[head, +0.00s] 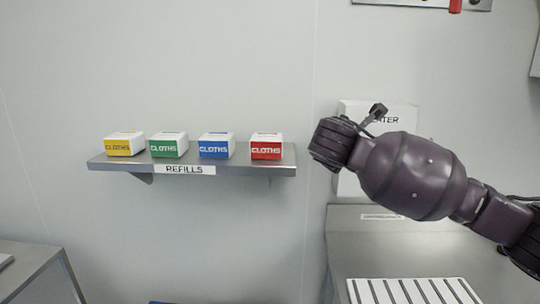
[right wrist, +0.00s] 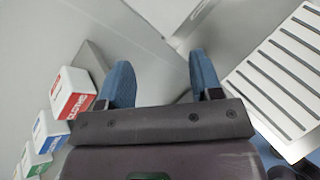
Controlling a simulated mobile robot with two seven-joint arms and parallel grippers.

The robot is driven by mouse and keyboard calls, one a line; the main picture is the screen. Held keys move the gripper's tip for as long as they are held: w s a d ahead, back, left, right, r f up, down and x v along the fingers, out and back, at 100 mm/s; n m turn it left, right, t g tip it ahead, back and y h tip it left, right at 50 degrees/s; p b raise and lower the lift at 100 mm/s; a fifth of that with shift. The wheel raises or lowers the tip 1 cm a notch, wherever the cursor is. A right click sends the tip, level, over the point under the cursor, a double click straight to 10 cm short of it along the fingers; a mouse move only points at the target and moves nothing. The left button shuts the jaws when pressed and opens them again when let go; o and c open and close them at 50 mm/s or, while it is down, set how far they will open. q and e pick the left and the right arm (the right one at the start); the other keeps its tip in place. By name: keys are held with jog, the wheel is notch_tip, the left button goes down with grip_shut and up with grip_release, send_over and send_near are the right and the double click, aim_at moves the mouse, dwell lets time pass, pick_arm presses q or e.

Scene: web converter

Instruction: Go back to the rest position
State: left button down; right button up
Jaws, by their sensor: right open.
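My right arm (head: 410,175) comes in from the right in the head view and reaches left, its hand end just right of the shelf. The fingers are hidden there. In the right wrist view my right gripper (right wrist: 160,62) is open, with two blue fingers wide apart and nothing between them. The red cloths box (right wrist: 74,92) is left of the fingers there, apart from them. My left gripper is not in view.
A wall shelf (head: 222,165) labelled REFILLS holds yellow (head: 124,144), green (head: 169,145), blue (head: 216,146) and red (head: 266,146) cloths boxes. A white box (head: 398,118) is partly behind my arm. A slotted white plate (head: 410,291) lies on the metal counter (head: 350,232) below.

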jog(key=s+f+m+g+y, duration=0.1)
jog(key=s+f+m+y, duration=0.15)
jog(key=s+f, duration=0.5)
jog(key=s+f+m+g+y, duration=0.15)
jog(key=s+f+m, duration=0.25)
jog(key=f, duration=0.6)
jog(key=s+f+m+g+y, duration=0.1)
jog(key=s+f+m+g, duration=0.15)
jog(key=s+f, duration=0.45)
jog(key=s+d+f+m+g, duration=0.1)
jog(key=s+d+f+m, duration=0.3)
jog(key=s, duration=0.4)
jog(key=s+d+f+m+g, duration=0.1)
jog(key=s+d+f+m, duration=0.25)
jog(key=s+m, duration=0.4)
jog(key=s+d+f+m+g, duration=0.1)
jog(key=s+d+f+m, duration=0.3)
jog(key=s, duration=0.5)
jog(key=w+a+f+t+y, duration=0.1)
jog(key=w+f+t, duration=0.6)
jog(key=f, duration=0.4)
jog(key=shift+w+a+f+t, duration=0.15)
jog(key=shift+f+t, duration=0.2)
jog(key=shift+t, duration=0.35)
